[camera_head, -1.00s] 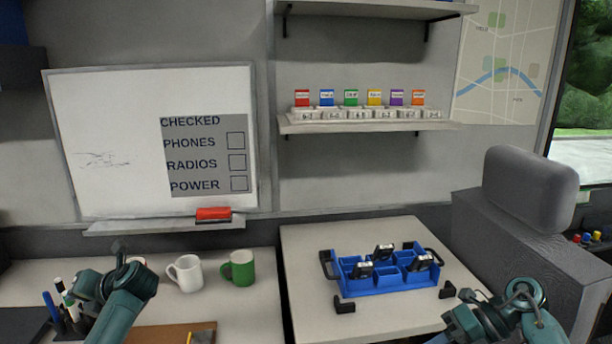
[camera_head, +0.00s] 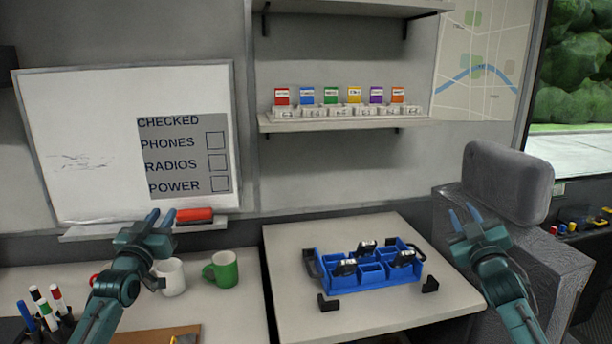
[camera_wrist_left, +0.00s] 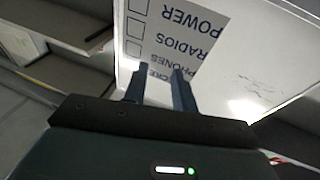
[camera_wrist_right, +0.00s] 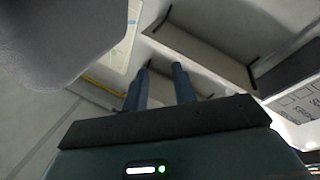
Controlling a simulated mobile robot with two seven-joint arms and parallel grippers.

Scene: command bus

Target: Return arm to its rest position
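My left gripper (camera_head: 160,219) is raised in front of the lower part of the whiteboard (camera_head: 85,120), above the mugs, with its fingers pointing up. In the left wrist view its two fingers (camera_wrist_left: 160,85) stand apart with nothing between them but the board behind. My right gripper (camera_head: 463,216) is raised in front of the grey seat, fingers pointing up. In the right wrist view its fingers (camera_wrist_right: 160,85) are apart and empty, with the shelf beyond. Both grippers are open and clear of objects.
A blue tray (camera_head: 372,280) with several dark devices sits on the right table (camera_head: 285,250). A green mug (camera_head: 222,270), a white mug (camera_head: 172,278) and pens (camera_head: 42,308) stand on the left desk. A grey seat (camera_head: 510,185) is close to my right gripper.

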